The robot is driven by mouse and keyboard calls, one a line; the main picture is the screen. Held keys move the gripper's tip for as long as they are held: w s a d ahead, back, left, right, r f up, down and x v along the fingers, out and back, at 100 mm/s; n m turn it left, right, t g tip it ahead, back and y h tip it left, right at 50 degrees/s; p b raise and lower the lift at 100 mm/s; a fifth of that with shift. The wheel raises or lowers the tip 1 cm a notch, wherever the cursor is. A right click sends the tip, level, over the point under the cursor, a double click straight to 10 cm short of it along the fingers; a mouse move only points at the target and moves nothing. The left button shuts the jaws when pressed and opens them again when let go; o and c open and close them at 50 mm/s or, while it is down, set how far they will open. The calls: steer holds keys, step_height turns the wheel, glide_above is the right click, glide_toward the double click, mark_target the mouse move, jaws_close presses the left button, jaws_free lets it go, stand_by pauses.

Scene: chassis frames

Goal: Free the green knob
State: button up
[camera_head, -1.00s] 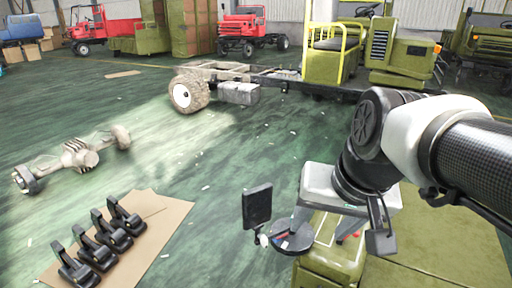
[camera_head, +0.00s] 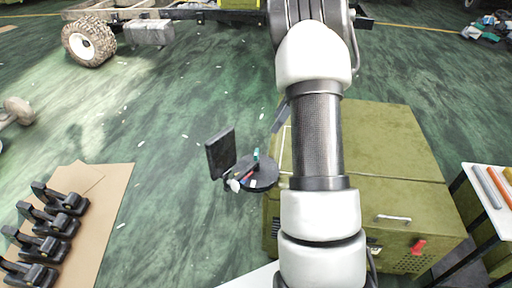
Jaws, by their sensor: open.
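I cannot make out a green knob in this view. A green cabinet (camera_head: 400,135) stands under and beside my arm, with a red handle-like part (camera_head: 418,247) and a pale bar handle (camera_head: 393,218) on its front. My gripper (camera_head: 280,116) is almost wholly hidden behind my arm; only what looks like one grey finger shows at the arm's left side. I see nothing held there, but the space between the fingers is hidden.
A round black tray (camera_head: 262,178) with small coloured items and a dark screen (camera_head: 220,152) stand left of the cabinet. Black clamp-like parts (camera_head: 45,225) lie on cardboard (camera_head: 112,190). A white table (camera_head: 490,212) with tools is at right.

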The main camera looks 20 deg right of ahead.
mark_target(257, 152)
steer(key=x, duration=1.6)
steer(key=shift+w+a+f, duration=0.1)
steer(key=shift+a+f, duration=0.1)
steer(key=shift+f, duration=0.1)
steer(key=c, duration=1)
